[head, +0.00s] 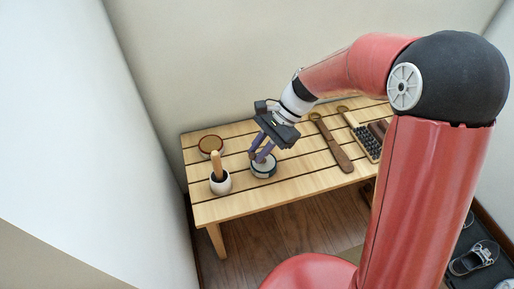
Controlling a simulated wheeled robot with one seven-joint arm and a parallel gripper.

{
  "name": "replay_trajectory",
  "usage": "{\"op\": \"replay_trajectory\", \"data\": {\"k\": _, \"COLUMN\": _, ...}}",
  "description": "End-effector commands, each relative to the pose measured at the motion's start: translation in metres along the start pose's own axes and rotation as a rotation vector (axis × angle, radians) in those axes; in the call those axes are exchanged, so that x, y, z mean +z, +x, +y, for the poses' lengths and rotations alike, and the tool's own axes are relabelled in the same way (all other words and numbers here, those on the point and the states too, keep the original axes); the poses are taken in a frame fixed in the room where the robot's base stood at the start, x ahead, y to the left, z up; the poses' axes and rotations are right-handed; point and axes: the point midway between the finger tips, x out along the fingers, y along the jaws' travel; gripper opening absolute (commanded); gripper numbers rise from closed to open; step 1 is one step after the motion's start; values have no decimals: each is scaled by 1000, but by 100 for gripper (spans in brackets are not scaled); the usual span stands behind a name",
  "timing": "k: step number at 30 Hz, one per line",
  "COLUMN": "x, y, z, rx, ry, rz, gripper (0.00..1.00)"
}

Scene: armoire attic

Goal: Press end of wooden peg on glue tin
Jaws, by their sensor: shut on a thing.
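My gripper (261,154) points down over the left half of the wooden table, with its fingers close together. It is shut on a small brown piece, likely the wooden peg (253,154), mostly hidden between the fingers. Right below is a low round tin (264,173) with a pale side and a dark band, likely the glue tin. The fingertips are at or just above the tin's top. I cannot tell whether the peg touches it.
A white pot (220,187) with a wooden handle standing in it is left of the tin. A round brown-rimmed dish (210,144) is behind it. A long wooden tool (331,143) and a dark-bristled brush (366,142) lie to the right. Walls close in left and behind.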

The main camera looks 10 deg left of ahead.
Motion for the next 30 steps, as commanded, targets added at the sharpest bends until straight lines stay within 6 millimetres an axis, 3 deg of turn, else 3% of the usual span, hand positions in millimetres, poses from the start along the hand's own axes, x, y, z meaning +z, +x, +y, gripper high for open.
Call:
{"op": "replay_trajectory", "data": {"k": 13, "x": 1, "y": -1, "z": 1, "rx": 3, "ry": 2, "rz": 0, "gripper": 0}}
{"op": "replay_trajectory", "data": {"k": 30, "x": 28, "y": -38, "z": -5, "rx": 1, "ry": 0, "rz": 0, "gripper": 0}}
